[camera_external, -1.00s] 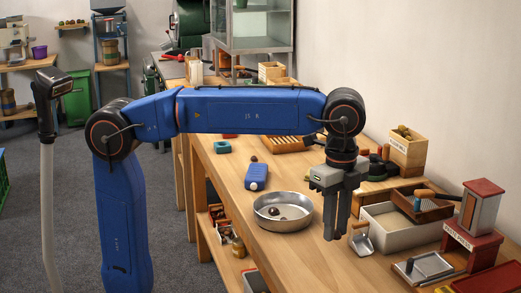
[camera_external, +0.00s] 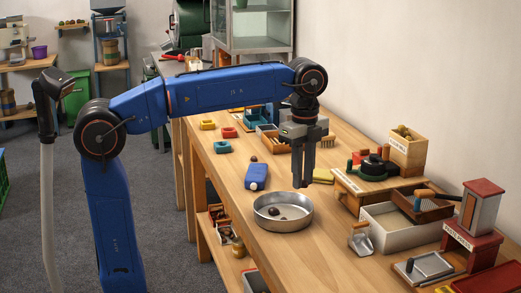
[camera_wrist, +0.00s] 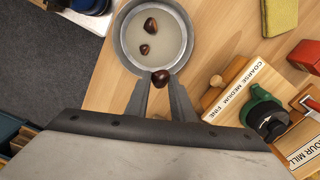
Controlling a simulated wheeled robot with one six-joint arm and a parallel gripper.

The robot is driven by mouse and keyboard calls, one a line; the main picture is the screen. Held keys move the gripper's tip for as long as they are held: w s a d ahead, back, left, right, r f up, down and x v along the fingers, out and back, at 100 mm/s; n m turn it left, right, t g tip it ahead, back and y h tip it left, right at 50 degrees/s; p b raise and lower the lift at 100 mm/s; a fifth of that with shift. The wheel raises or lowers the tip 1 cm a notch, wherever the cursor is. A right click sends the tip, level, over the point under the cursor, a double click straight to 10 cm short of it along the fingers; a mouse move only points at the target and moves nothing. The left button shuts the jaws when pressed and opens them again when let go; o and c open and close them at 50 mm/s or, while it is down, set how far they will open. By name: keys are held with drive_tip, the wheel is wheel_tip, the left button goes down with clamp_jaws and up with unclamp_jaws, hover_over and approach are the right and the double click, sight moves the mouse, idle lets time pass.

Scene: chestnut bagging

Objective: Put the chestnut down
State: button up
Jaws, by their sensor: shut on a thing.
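My gripper (camera_external: 302,184) points down, raised above the bench behind and slightly right of the round metal pan (camera_external: 257,221). In the wrist view my gripper (camera_wrist: 161,82) is shut on a dark brown chestnut (camera_wrist: 161,77) between its fingertips. There the held chestnut overlaps the near rim of the pan (camera_wrist: 124,48). Two other chestnuts, a larger one (camera_wrist: 151,25) and a smaller one (camera_wrist: 145,49), lie inside the pan.
A blue device (camera_external: 256,180) stands behind the pan on the bench (camera_external: 300,255). A pale box (camera_external: 385,238), a metal scoop (camera_external: 361,241) and a wooden stand with a black and green item (camera_external: 372,168) are to the right. The bench in front of the pan is clear.

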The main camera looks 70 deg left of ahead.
sight(292, 215)
drive_tip(key=shift+s+a+f, duration=0.15)
drive_tip(key=shift+a+f, duration=0.55)
drive_tip(key=shift+f, duration=0.95)
drive_tip(key=shift+s+a+f, duration=0.15)
drive_tip(key=shift+a+f, duration=0.5)
drive_tip(key=shift+f, duration=1)
drive_tip(key=shift+s+a+f, duration=0.15)
drive_tip(key=shift+a+f, duration=0.55)
drive_tip(key=shift+f, duration=0.95)
drive_tip(key=o, duration=0.7)
drive_tip(key=shift+f, duration=0.15)
drive_tip(key=shift+o, duration=0.2)
wheel_tip(292, 215, up, 12)
